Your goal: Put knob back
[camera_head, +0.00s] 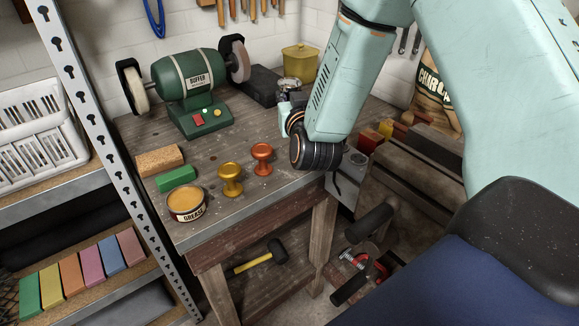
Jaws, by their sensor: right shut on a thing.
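A yellow knob (231,179) and an orange knob (262,158) stand upright on the workbench (222,228), near its front edge. My right arm comes in from the right, with its dark ribbed wrist over the bench's right front corner. My right gripper (290,113) is mostly hidden behind that wrist, to the right of and behind the orange knob and apart from it. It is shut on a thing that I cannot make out. My left gripper is not in view. The vise (402,186) is at the right, partly covered by my arm and body.
A green buffer (190,85) stands at the back left of the bench. A grease tin (186,203), a green block (176,179) and a cork-coloured block (160,161) lie at left. A yellow container (300,62) is behind. A metal shelf upright (92,135) borders the left. A mallet (262,257) lies below.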

